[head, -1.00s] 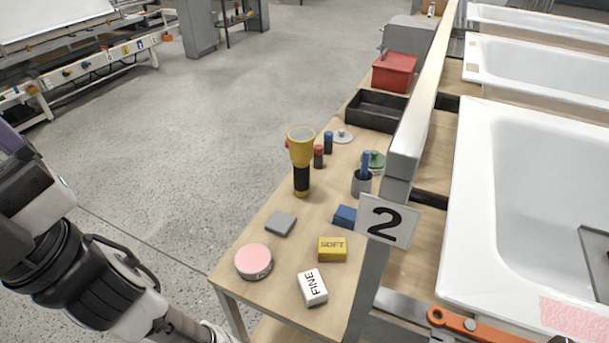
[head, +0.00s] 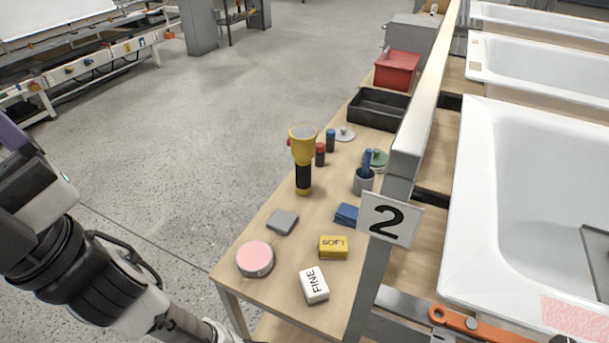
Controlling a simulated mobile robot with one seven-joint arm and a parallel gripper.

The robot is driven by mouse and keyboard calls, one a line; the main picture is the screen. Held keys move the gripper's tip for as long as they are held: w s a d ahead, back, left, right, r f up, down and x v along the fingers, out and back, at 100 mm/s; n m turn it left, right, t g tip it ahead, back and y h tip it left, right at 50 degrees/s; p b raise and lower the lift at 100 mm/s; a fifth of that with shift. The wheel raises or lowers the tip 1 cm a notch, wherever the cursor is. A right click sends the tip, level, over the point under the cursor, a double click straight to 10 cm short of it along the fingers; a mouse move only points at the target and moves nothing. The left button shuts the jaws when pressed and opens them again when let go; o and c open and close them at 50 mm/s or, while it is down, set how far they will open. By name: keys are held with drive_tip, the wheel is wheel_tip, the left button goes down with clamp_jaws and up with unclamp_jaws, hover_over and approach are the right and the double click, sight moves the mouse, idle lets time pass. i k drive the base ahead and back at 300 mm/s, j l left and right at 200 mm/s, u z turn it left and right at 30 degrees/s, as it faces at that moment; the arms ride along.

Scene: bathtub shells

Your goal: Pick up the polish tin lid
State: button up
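A round tin (head: 255,258) with a flat pink top and a darker side sits at the near left corner of the narrow wooden bench (head: 250,222). No lid lies apart beside it; I cannot tell whether the pink top is a separate lid. Farther back are two flat round pieces with knobs, one pale grey (head: 344,134) and one green (head: 379,158); either could be a lid. The green one is partly hidden by a cup. My arm comes in from the lower left, and its far end runs out of the bottom edge. My gripper is not visible.
Near the tin are a grey block (head: 283,222), a white FINE block (head: 313,286), a yellow SOFT block (head: 333,248) and blue pads (head: 346,215). A yellow-black torch (head: 303,165) stands upright. A post with sign 2 (head: 389,219) borders the bench's right side. Open floor lies left.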

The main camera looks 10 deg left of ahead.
sight(343, 134)
drive_tip(key=u, duration=0.7)
drive_tip(key=i+j+u, duration=0.2)
drive_tip(key=j, duration=0.2)
drive_tip(key=j+u, duration=0.2)
drive_tip(key=j, duration=0.2)
drive_tip(key=i+j+u, duration=0.2)
drive_tip(key=j, duration=0.25)
drive_tip(key=i+j+u, duration=0.15)
drive_tip(key=i+j, duration=0.35)
drive_tip(key=i, duration=0.2)
drive_tip(key=i+j, duration=0.2)
drive_tip(key=i, duration=0.15)
drive_tip(key=i+j+u, duration=0.1)
drive_tip(key=i, duration=0.25)
drive_tip(key=i+z, duration=2.05)
drive_tip(key=z, duration=0.15)
drive_tip(key=i+z, duration=0.45)
drive_tip(key=z, duration=0.25)
